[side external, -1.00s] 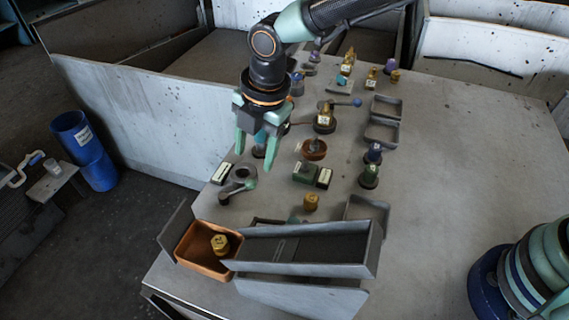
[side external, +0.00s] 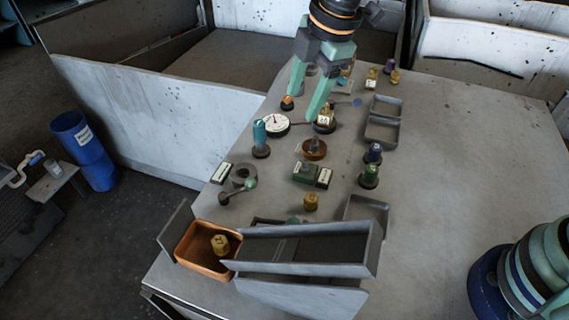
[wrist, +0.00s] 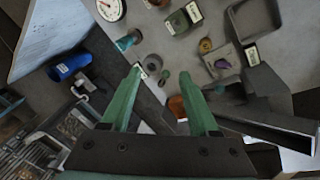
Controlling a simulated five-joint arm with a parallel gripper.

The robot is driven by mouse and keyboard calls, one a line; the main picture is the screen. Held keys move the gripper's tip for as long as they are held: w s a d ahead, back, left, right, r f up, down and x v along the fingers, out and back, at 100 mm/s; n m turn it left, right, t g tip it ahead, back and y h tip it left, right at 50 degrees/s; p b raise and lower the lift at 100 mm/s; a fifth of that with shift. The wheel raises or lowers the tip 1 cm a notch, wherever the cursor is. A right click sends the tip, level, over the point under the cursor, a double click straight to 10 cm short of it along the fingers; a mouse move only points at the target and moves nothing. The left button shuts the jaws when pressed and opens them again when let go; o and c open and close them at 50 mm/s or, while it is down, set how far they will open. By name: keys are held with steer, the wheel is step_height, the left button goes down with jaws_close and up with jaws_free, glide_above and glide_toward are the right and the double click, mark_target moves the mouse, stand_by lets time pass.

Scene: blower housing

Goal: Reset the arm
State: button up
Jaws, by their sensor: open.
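My gripper (side external: 302,103) is in the upper middle of the side view, raised above the far part of the grey table (side external: 455,150). Its green fingers are apart with nothing between them. The wrist view shows the same open fingers (wrist: 156,75) pointing over the table edge. A brass hex piece (side external: 220,244) lies in the copper-coloured tray (side external: 194,262) at the table's front left, clear of my gripper.
A grey chute (side external: 310,256) stands beside the copper tray. A white dial gauge (side external: 275,125), a teal-topped post (side external: 260,138), a copper round dish (side external: 314,149) and a green block (side external: 305,172) stand mid-table.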

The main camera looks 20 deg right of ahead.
steer(key=s+d+r+m+t, duration=0.1)
steer(key=s+d+m, duration=0.2)
steer(key=d+m, duration=0.3)
steer(key=s+d+r+m+t+h, duration=0.1)
steer(key=s+d+m, duration=0.3)
steer(key=d, duration=0.5)
steer(key=s+d+r+m+t, duration=0.1)
steer(key=s+d+r+m, duration=0.1)
steer(key=s+d+m, duration=0.2)
steer(key=d+m, duration=0.3)
steer(key=m, duration=0.2)
steer(key=shift+d+r, duration=0.2)
steer(key=shift+d, duration=0.15)
steer(key=shift+s, duration=0.1)
